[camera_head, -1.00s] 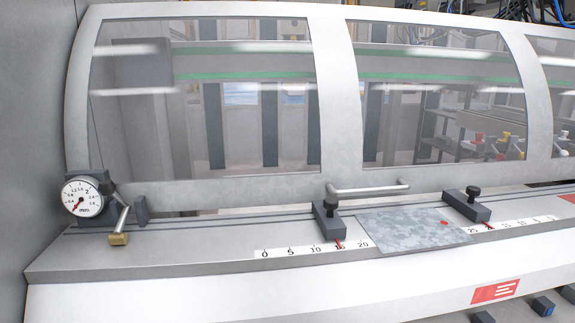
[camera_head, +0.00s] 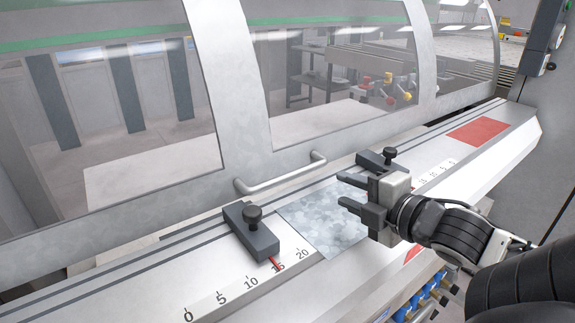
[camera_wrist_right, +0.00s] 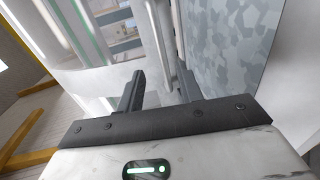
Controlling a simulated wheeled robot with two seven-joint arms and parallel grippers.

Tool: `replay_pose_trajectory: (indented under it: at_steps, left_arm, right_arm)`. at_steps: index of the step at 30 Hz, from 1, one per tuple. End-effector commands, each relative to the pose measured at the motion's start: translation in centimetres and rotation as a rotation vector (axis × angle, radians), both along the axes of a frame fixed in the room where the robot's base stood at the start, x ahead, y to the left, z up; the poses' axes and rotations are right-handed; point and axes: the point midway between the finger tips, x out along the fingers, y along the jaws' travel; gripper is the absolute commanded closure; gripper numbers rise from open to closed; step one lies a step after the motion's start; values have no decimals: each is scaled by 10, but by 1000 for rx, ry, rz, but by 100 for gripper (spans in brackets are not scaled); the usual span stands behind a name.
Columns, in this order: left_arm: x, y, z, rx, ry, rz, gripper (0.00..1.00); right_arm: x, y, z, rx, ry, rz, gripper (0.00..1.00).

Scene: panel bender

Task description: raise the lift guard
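The lift guard (camera_head: 232,108) is a pale grey frame with clear curved windows. It is down along the back of the bench in the head view. Its bar handle (camera_head: 282,174) sits on the lower edge of the frame. My right gripper (camera_head: 343,190) is open and empty, to the right of the handle and apart from it, with its fingers pointing left above the sheet. Its two spread fingers also show in the right wrist view (camera_wrist_right: 161,88). My left gripper is out of view.
A grey metal sheet (camera_head: 322,222) lies on the bench below the handle. A dark stop block with a knob (camera_head: 250,230) stands at its left, another (camera_head: 376,160) behind my gripper. A number scale (camera_head: 240,290) runs along the front. A red patch (camera_head: 478,131) lies farther right.

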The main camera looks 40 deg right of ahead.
Motion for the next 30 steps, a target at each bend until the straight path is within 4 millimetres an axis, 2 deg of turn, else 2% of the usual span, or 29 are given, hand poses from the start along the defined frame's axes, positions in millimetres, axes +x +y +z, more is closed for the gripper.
replay_pose_trajectory:
  at_steps: [1, 5, 7, 21, 30]
  left_arm:
    - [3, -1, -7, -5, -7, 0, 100]
    - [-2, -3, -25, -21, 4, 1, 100]
    - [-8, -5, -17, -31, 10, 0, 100]
    - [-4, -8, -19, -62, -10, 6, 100]
    - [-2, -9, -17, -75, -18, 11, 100]
  right_arm:
    - [5, 0, -7, -2, -2, 2, 64]
    - [21, -2, -12, -3, -6, 3, 64]
    - [34, -4, -9, 3, -5, 1, 64]
    - [117, -13, -26, 2, -3, -3, 64]
    - [145, -17, -32, 3, 0, -4, 64]
